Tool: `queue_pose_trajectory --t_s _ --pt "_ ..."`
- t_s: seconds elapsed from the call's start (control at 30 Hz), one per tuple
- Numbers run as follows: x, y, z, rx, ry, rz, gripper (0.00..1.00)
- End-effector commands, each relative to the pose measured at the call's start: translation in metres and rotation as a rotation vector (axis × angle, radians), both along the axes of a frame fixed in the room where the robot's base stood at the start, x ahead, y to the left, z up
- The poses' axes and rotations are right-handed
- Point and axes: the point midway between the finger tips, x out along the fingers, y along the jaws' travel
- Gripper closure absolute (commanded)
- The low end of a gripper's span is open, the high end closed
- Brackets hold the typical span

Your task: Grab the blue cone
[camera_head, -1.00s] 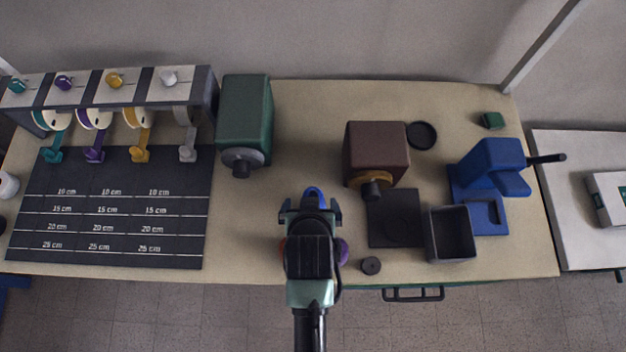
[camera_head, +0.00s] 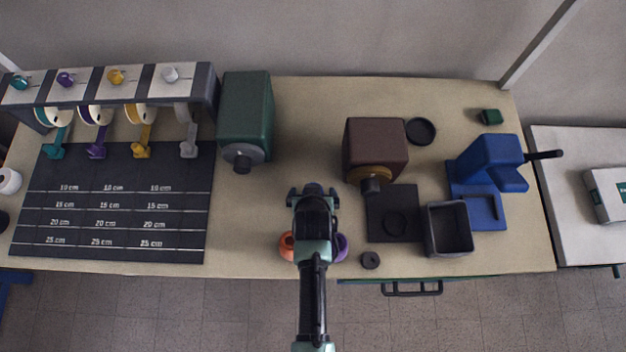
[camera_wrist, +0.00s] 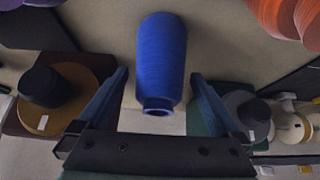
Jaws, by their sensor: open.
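The blue cone (camera_wrist: 162,55) is a thread-wound spool in the middle of the wrist view, its narrow end toward the bottom of the picture. My gripper (camera_wrist: 160,76) is open, with one blue-grey finger on each side of the cone and visible gaps between. Whether the fingertips reach down to the cone's level I cannot tell. In the head view my gripper (camera_head: 313,190) is over the middle front of the table, and the blue cone is hidden beneath it.
An orange cone (camera_head: 287,247) and a purple cone (camera_head: 341,247) stand close on either side of my arm. A green winder box (camera_head: 246,110) and a brown one (camera_head: 375,147) stand behind. A dark open bin (camera_head: 449,230) is at the right. Bare tabletop lies behind my gripper.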

Motion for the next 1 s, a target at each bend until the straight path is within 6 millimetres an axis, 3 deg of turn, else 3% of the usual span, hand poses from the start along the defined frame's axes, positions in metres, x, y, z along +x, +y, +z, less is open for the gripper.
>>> queue_pose_trajectory --t_s 0.23,0.57,1.0 --pt "0.013 -0.001 -0.02 0.0 0.0 0.0 0.0" --pt "0.015 -0.001 -0.022 0.0 -0.001 0.0 0.02" --pt "0.014 -0.001 -0.022 0.0 -0.001 0.0 0.81"
